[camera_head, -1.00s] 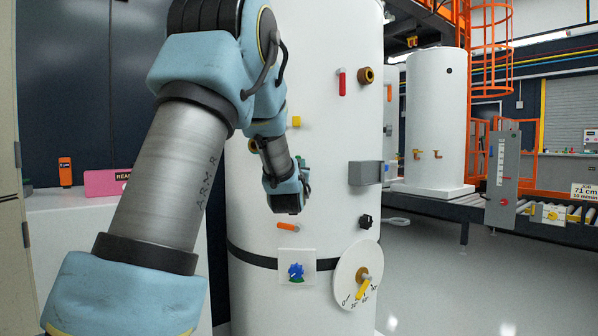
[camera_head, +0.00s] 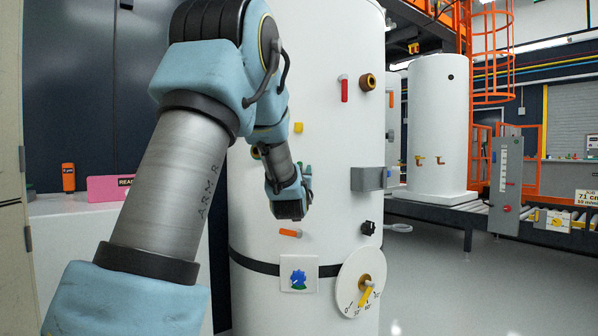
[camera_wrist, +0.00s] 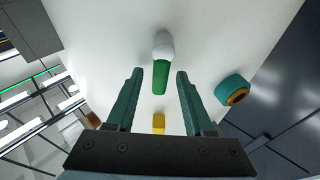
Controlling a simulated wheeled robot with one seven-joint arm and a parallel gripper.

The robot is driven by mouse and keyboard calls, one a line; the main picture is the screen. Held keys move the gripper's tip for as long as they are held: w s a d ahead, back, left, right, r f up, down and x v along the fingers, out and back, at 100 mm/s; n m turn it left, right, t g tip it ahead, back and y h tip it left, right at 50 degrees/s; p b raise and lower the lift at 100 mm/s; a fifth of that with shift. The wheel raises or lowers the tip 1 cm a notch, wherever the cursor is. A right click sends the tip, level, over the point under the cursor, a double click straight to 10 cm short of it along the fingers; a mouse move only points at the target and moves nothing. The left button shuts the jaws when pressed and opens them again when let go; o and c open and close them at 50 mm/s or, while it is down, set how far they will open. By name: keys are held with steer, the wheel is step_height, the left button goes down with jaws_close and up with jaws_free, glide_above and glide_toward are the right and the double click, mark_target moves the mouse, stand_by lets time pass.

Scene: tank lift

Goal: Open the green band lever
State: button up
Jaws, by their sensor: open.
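The green lever (camera_wrist: 161,76) shows in the wrist view as a short green handle on a white rounded mount, on the white tank (camera_wrist: 98,32). My gripper (camera_wrist: 158,73) is open, with one finger on each side of the green handle and a visible gap to each. I cannot tell how far the fingertips are from the tank surface. In the head view my gripper (camera_head: 291,208) is in front of the tank (camera_head: 330,120), above an orange lever (camera_head: 290,233). My wrist hides most of the green lever there.
A yellow handle (camera_wrist: 158,122) lies between the finger bases in the wrist view, and a teal-and-brass fitting (camera_wrist: 235,90) is at right. In the head view a red lever (camera_head: 344,90), a grey box (camera_head: 368,178), a black knob (camera_head: 367,228) and a dial (camera_head: 348,290) stick out of the tank.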

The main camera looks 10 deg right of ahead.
steer(key=shift+s, duration=0.1)
steer(key=v, duration=1)
steer(key=shift+s, duration=0.3)
steer(key=shift+a+f, duration=0.15)
steer(key=shift+f, duration=0.05)
